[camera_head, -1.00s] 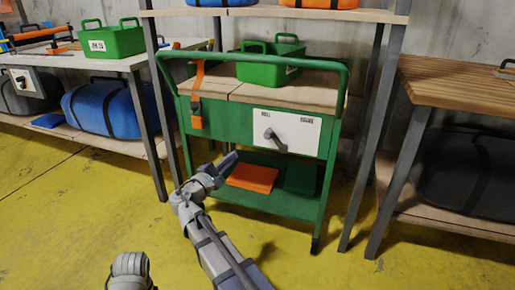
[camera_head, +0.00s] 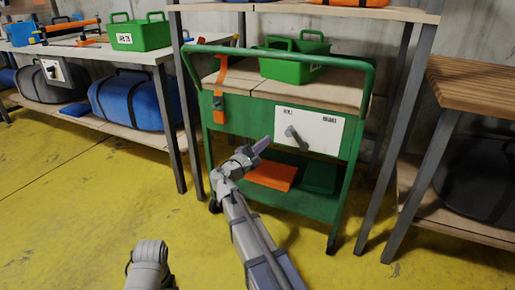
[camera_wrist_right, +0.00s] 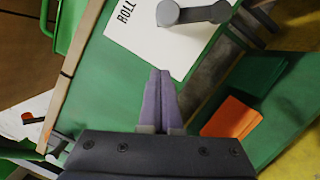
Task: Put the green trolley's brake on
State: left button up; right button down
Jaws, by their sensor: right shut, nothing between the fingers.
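The green trolley (camera_head: 232,122) stands ahead under a shelf. Its front has a white plate (camera_head: 324,136) with a dark grey lever (camera_head: 296,138), slanting to the upper left, toward the ROLL label. In the right wrist view the lever (camera_wrist_right: 195,13) lies at the top, beside the printed ROLL. My right gripper (camera_head: 265,142) is shut and empty, left of the lever and apart from it in the head view. In the wrist view its fingertips (camera_wrist_right: 160,74) are together, pointing at the plate's edge. My left gripper is out of view.
An orange item (camera_head: 272,175) lies on the lower shelf. Shelf posts (camera_head: 392,150) stand close on the right. Yellow floor (camera_head: 70,200) is clear at left.

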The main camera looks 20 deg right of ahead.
aim_at(297, 140)
jog(key=shift+s+d+r+p, duration=0.3)
jog(key=shift+d+r, duration=0.05)
jog(key=shift+d, duration=0.35)
jog(key=shift+s+d+r+p, duration=0.3)
jog(key=shift+d+r, duration=0.05)
jog(key=shift+d, duration=0.35)
jog(key=shift+s+d+r+p, duration=0.3)
jog(key=shift+d+r, duration=0.05)
jog(key=shift+d, duration=0.35)
jog(key=shift+r, duration=0.1)
jog(key=shift+s+d+r+m+p, duration=0.1)
jog(key=shift+r+m+p, duration=0.1)
jog(key=shift+m+p, duration=0.25)
